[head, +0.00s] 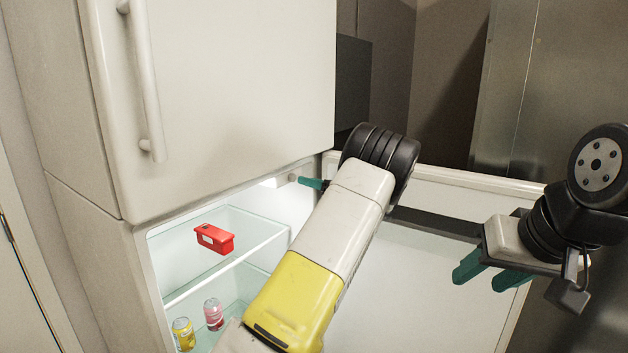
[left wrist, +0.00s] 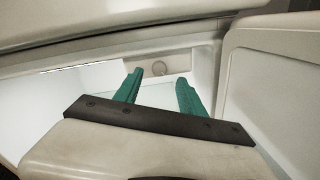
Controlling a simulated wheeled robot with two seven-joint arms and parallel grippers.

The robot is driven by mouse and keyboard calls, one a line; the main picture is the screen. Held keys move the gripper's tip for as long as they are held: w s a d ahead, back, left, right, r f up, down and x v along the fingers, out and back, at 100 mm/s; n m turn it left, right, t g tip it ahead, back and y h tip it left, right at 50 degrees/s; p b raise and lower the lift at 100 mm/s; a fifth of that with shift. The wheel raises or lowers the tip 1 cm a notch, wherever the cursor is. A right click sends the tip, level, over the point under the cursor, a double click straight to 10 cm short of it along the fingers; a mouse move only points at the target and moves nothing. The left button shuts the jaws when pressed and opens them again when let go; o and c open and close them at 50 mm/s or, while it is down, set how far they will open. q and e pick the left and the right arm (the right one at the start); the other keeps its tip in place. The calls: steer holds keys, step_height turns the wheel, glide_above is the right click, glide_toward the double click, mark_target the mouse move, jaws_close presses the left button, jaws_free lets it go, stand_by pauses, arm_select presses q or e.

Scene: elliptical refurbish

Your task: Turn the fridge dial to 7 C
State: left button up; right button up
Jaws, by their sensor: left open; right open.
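The fridge dial (head: 293,178) is a small round pale knob on the upper inner wall of the open lower fridge compartment. In the left wrist view the dial (left wrist: 159,69) shows between the fingertips, on a pale panel; its markings are too small to read. My left gripper (left wrist: 160,78) is open, its teal fingers pointing towards the dial with a gap between them. In the head view one teal finger of the left gripper (head: 310,183) shows just right of the dial; contact cannot be told. My right gripper (head: 492,274) is open and empty at the right, away from the dial.
The upper fridge door (head: 215,90) is closed, with a long handle (head: 145,80). The lower door (head: 420,285) stands open to the right.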

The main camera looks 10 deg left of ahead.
mark_target(294, 178)
arm_select(q)
steer(key=x, duration=0.5)
steer(key=shift+a, duration=0.1)
jaws_close()
